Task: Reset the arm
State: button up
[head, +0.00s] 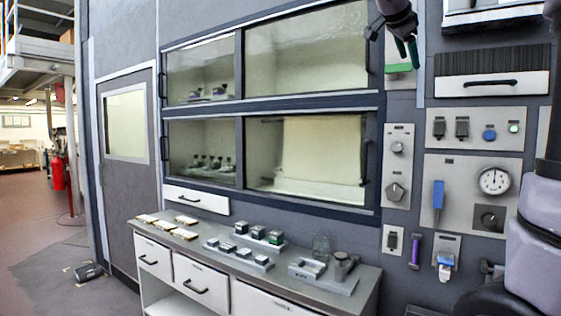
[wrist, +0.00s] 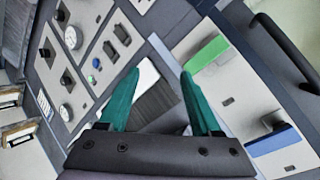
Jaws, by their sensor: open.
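My gripper (head: 408,50) shows at the top of the head view, raised in front of the wall right of the upper window. Its green fingers also show in the wrist view (wrist: 160,85), spread apart with nothing between them. Behind the fingers in the wrist view are a light panel and a dark ribbed vent (wrist: 157,104), apart from them. In the head view the green handle on a wall plate (head: 397,69) is just below and behind the gripper.
A grey counter (head: 340,293) holds several small blocks and a fixture. Windows with black handles (head: 366,162) sit above it. Control panels with a gauge (head: 494,181), knobs and a blue lever (head: 438,194) cover the right wall. Open floor (head: 50,255) lies at left.

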jog(key=s+a+f+n+y, duration=0.3)
jog(key=s+f, duration=0.4)
jog(key=f, duration=0.3)
jog(key=s+a+f+n+g+y, duration=0.1)
jog(key=s+a+f+n+y, duration=0.2)
jog(key=s+f+n, duration=0.3)
jog(key=s+a+f+n+y, duration=0.3)
jog(key=s+f, duration=0.7)
jog(key=f, duration=0.4)
jog(key=a+n, duration=0.1)
jog(key=a, duration=0.1)
jog(key=shift+s+a+n+g, duration=0.15)
jog(key=shift+a+n+g, duration=0.15)
